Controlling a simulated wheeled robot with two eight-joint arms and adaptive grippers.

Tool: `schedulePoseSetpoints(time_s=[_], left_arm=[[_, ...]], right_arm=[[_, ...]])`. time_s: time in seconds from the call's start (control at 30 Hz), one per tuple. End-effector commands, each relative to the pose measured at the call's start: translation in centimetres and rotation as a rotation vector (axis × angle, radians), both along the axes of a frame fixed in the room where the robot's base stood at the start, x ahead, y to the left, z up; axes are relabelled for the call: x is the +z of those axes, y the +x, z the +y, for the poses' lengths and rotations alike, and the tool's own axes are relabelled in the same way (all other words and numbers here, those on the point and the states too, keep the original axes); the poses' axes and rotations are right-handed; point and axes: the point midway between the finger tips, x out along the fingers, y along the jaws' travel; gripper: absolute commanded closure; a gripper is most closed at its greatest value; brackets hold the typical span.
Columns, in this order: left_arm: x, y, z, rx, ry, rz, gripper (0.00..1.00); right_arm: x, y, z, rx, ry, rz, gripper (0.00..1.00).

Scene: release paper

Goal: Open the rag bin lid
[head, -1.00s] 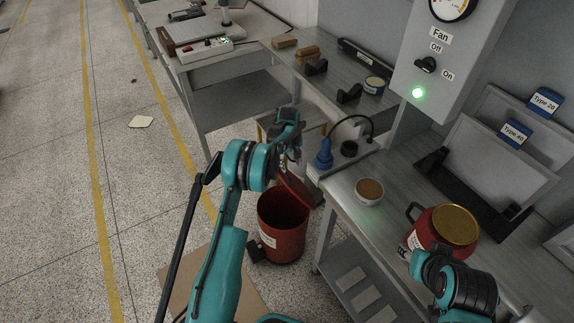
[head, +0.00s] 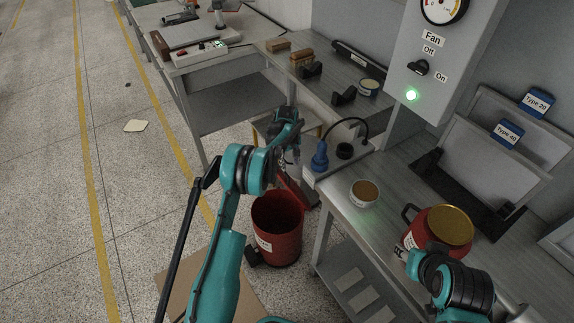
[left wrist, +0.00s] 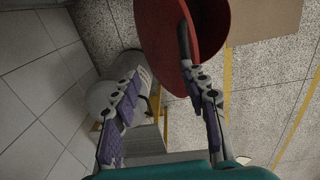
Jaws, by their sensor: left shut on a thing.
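The red rag bin (head: 275,236) stands on the floor below the bench, its mouth showing dark inside. Its red lid (head: 303,191) is raised and tilted back on the bench side. My left gripper (head: 292,154) is above the bin at the lid. In the left wrist view the lid (left wrist: 160,35) overlaps the bin's mouth (left wrist: 208,25). The left gripper's fingers (left wrist: 163,105) show apart there, with the right finger against the lid's edge. The exact contact is hard to see. Part of my right arm shows at lower right in the head view; its gripper does not show clearly.
A cardboard sheet (head: 180,290) lies on the floor. Floor to the left is open.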

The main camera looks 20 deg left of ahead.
Motion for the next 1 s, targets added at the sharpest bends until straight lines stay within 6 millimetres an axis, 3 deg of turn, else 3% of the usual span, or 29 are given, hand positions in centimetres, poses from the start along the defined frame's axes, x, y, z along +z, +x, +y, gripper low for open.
schedulePoseSetpoints(time_s=[1.0], left_arm=[[5.0,3.4,-3.0,0.0,-0.001,0.002,0.69]], right_arm=[[2.0,0.0,0.0,0.0,0.0,0.0,0.6]])
